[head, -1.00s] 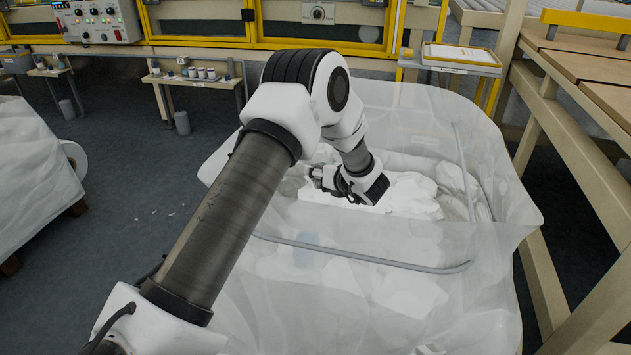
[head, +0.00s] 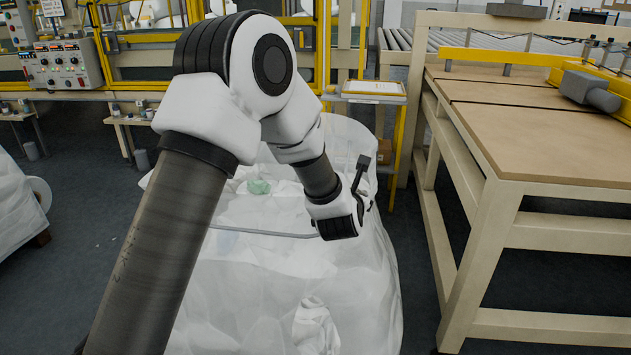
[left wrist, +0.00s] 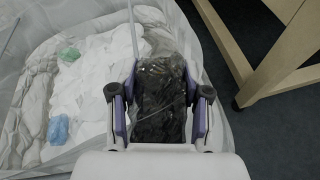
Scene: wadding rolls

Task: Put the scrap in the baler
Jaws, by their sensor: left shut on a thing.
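My left gripper (left wrist: 160,84) is shut on a dark, crumpled, film-like piece of scrap (left wrist: 162,105), seen between its two fingers in the left wrist view. In the head view, my left wrist is over the right side of a large translucent bag (head: 365,285), and the fingers and held piece are hidden there. White scrap (left wrist: 95,85) fills the bag, with a green piece (left wrist: 69,54) and a blue piece (left wrist: 59,130) among it. The green piece also shows in the head view (head: 259,187). I cannot tell which machine is the baler. My right gripper is not in view.
A wooden-topped table (head: 540,125) with a yellow rail stands right of the bag; its beige legs are close by. Yellow-framed machinery and a control box (head: 62,64) stand at the back. A small tray (head: 374,88) is behind the bag. A grey bar crosses the bag.

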